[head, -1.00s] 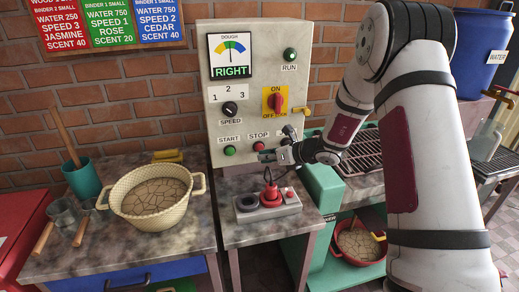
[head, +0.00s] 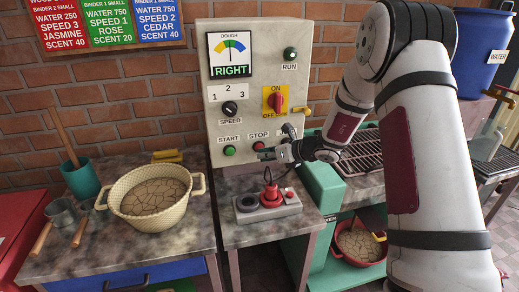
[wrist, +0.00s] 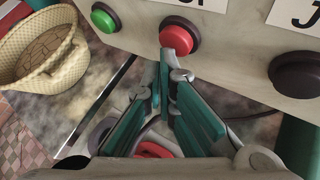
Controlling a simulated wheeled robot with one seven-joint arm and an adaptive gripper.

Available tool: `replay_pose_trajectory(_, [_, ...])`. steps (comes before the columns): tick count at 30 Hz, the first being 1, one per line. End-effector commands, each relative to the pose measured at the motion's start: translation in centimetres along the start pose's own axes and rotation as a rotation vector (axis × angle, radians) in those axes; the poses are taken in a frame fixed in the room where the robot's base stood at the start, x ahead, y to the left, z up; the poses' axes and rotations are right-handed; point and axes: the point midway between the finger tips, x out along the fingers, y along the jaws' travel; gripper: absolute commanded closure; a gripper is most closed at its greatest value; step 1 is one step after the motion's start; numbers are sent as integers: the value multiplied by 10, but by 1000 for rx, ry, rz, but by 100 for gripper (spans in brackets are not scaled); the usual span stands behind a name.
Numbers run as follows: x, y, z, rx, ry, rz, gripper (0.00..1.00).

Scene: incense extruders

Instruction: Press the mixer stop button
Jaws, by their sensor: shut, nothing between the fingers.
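The mixer control panel (head: 235,100) stands upright against the brick wall. Its red stop button (head: 258,146) sits under the STOP label and also shows in the wrist view (wrist: 178,38). My gripper (head: 264,154) is shut and empty, in front of the panel at the stop button. In the wrist view, the closed teal fingertips (wrist: 170,62) are just below the red button and overlap its lower edge. I cannot tell whether they touch it. The green start button (head: 229,150) is to the left, and a dark button (wrist: 298,75) is to the right in the wrist view.
A small box with a red plunger (head: 271,193) stands on the table below the gripper. A wicker basket (head: 198,183) of cracked dough and a teal cup (head: 84,180) are at left. A green machine (head: 322,187) stands right of the panel.

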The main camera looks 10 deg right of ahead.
Motion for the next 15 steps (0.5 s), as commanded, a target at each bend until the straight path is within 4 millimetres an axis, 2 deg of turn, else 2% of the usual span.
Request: replay_pose_trajectory(15, [4, -3, 3, -1, 0, 1, 100])
